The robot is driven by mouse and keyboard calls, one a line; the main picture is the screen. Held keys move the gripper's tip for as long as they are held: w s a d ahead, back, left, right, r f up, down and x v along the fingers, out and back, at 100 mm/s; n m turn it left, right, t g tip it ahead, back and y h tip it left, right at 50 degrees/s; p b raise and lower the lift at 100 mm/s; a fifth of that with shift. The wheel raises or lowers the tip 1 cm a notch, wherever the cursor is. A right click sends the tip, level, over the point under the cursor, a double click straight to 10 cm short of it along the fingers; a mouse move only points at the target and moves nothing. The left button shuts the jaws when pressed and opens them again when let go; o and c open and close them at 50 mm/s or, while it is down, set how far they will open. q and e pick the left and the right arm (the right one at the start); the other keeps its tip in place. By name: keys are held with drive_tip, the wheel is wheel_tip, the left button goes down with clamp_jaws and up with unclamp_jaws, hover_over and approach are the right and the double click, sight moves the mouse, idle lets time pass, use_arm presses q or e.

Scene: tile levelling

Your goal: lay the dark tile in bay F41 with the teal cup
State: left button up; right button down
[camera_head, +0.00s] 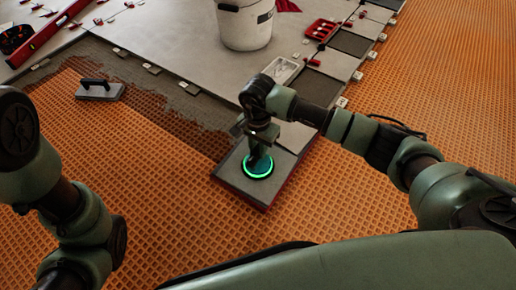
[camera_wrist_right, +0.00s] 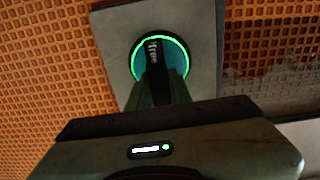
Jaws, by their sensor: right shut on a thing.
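The teal cup (camera_head: 261,162) with a glowing green ring stands flat on a grey tile (camera_head: 235,183). The tile lies on something with dark red sides, at the edge of the orange mat. My right gripper (camera_head: 262,146) is shut on the cup's handle from above. In the right wrist view the cup (camera_wrist_right: 145,66) sits on the tile (camera_wrist_right: 205,35), and the handle shows the word "free" between the fingers of the gripper (camera_wrist_right: 162,85). I cannot read any bay label as F41. My left arm is at the left, but its gripper is out of view.
A white bucket (camera_head: 246,28) stands on the laid tiles. A trowel (camera_head: 99,90) lies on the orange mat near the dark mortar strip (camera_head: 150,100). Dark tiles (camera_head: 350,43) line the right edge.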

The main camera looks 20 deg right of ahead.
idle(0.8)
drive_tip(key=c, duration=1.9)
unclamp_jaws()
clamp_jaws()
drive_tip(key=shift+r, duration=0.15)
